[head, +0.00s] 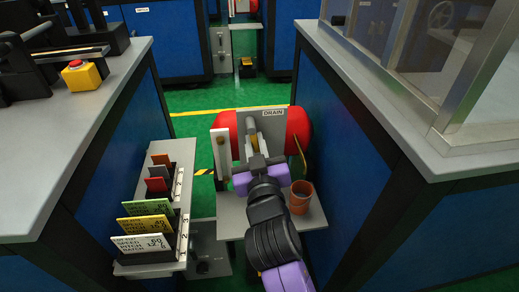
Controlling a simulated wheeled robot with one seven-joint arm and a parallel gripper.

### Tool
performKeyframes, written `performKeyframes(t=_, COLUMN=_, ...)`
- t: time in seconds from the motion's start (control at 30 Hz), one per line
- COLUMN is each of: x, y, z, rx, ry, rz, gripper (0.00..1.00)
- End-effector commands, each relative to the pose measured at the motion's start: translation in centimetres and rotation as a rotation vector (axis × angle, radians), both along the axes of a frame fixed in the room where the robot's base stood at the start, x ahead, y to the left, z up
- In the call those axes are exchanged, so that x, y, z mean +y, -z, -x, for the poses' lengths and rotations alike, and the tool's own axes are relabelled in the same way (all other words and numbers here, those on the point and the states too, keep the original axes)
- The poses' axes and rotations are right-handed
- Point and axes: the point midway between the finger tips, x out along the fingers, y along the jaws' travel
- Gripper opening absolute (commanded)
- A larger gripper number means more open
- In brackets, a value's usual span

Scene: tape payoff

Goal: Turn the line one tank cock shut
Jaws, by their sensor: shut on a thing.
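The red tank (298,124) lies between two blue benches, with a grey plate (273,125) marked DRAIN on its front. My gripper (256,152) reaches in from below and is shut at the cock in front of this plate. The cock itself is mostly hidden behind the jaws and my wrist, so its handle angle cannot be told. A pale upright panel with a brass-coloured fitting (223,168) stands just left of the jaws. A thin brass-coloured piece (299,148) shows to the right.
An orange-brown cup (300,197) stands on the grey shelf (312,217), close right of my wrist. A card rack (150,258) with several cards is to the left. A yellow box with a red button (82,74) sits on the left bench. A similar red unit (243,5) is far behind.

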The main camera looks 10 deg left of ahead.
Motion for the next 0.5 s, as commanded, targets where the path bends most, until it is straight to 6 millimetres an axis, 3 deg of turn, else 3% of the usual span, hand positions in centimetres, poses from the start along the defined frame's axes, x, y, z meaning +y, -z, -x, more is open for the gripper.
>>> performKeyframes(t=0.5, x=0.89, y=0.38, z=0.32, rx=0.062, ry=0.0, rz=-0.197, gripper=0.0)
